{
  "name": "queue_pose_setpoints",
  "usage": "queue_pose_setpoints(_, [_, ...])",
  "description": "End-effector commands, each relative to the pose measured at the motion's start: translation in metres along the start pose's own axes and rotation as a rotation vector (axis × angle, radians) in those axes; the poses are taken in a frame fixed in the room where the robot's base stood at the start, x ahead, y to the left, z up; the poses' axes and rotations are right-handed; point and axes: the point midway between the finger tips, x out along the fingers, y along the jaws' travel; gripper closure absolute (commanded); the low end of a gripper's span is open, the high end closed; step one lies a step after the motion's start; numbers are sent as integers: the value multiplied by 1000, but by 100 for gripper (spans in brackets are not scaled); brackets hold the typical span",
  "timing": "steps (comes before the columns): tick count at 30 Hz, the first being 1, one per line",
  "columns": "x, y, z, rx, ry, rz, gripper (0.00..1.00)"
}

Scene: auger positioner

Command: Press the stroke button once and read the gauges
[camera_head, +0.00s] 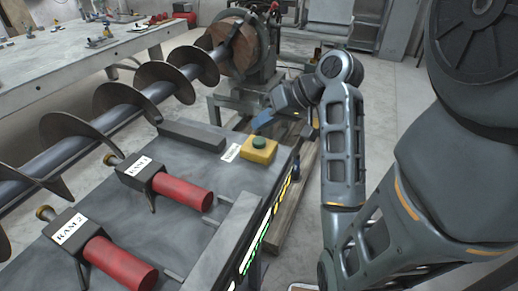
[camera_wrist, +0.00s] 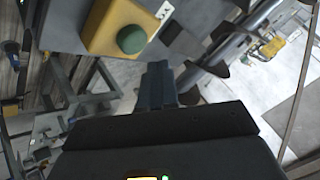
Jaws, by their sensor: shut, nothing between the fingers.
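The stroke button is a green dome (camera_head: 259,143) on a yellow box (camera_head: 258,154) at the far right corner of the grey bench. The wrist view shows the green button (camera_wrist: 131,39) and its yellow box (camera_wrist: 108,24) at the top, ahead of the fingers and slightly left. My gripper (camera_head: 263,120) is shut and empty, just beyond the button in the head view and apart from it. The blue fingers also show in the wrist view (camera_wrist: 158,75). Lit green and yellow bars (camera_head: 263,228), perhaps the gauges, run along the bench's right edge at a steep angle; no reading is legible.
A grey block (camera_head: 193,135) lies left of the button. Open floor (camera_head: 399,105) lies to the right.

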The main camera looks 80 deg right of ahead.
Motion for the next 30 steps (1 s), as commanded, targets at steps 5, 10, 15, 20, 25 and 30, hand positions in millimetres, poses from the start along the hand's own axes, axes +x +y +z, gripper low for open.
queue_pose_setpoints(5, [10, 7, 7, 0, -2, 0, 100])
queue_pose_setpoints(10, [10, 7, 7, -1, -1, 0, 100])
queue_pose_setpoints(15, [10, 7, 7, 0, 0, 0, 100])
queue_pose_setpoints(20, [10, 7, 7, 0, 0, 0, 100])
queue_pose_setpoints(25, [10, 7, 7, 0, 0, 1, 100])
queue_pose_setpoints(30, [10, 7, 7, -1, 0, 1, 100])
